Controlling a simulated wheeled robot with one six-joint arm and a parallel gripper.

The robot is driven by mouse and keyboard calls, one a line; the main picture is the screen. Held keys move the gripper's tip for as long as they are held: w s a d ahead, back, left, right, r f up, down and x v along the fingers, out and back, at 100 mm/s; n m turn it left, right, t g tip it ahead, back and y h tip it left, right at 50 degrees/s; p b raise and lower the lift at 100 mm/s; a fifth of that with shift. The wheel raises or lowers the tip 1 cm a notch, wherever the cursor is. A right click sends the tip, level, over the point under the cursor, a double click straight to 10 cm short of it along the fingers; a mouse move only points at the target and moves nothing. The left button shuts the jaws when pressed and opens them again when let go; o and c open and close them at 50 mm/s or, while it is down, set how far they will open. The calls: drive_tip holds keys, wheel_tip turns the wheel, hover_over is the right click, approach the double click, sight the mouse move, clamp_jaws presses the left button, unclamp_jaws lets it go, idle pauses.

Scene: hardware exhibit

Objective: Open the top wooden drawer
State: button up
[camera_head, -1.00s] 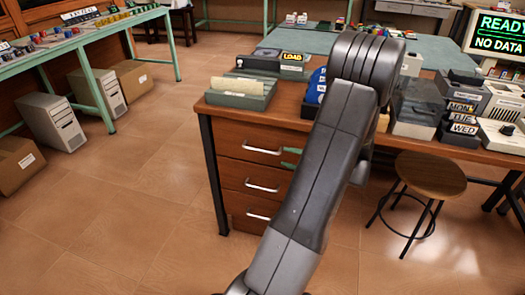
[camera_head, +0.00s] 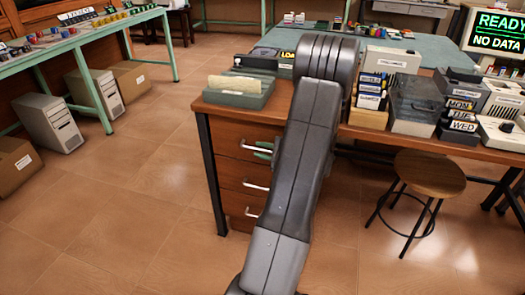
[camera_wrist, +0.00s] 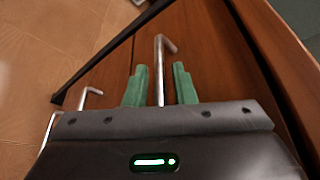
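The top wooden drawer (camera_head: 232,137) is the uppermost of three in the desk's pedestal and looks shut. Its silver bar handle (camera_head: 256,148) is partly hidden by my arm and gripper. In the wrist view, the handle (camera_wrist: 159,68) stands between the two green fingers of my gripper (camera_wrist: 159,80). The fingers are apart, with a gap on each side of the bar, so my gripper is open around it and not clamped. In the head view only a green fingertip (camera_head: 264,149) shows at the handle; the rest is behind my arm.
Two lower drawers with handles (camera_head: 256,185) are below. The desk top (camera_head: 222,106) carries a green card tray (camera_head: 240,92) and several boxes. A round stool (camera_head: 428,174) stands at the right.

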clamp_jaws()
drive_tip(key=s+a+b, duration=0.2)
drive_tip(key=s+a, duration=0.1)
drive_tip(key=s, duration=0.7)
drive_tip(key=s+a+b, duration=0.3)
drive_tip(key=s, duration=0.7)
drive_tip(key=s+a+b, duration=0.3)
drive_tip(key=s+a, duration=0.1)
drive_tip(key=s, duration=0.6)
drive_tip(key=shift+s, duration=0.3)
drive_tip(key=shift+o, duration=1.5)
unclamp_jaws()
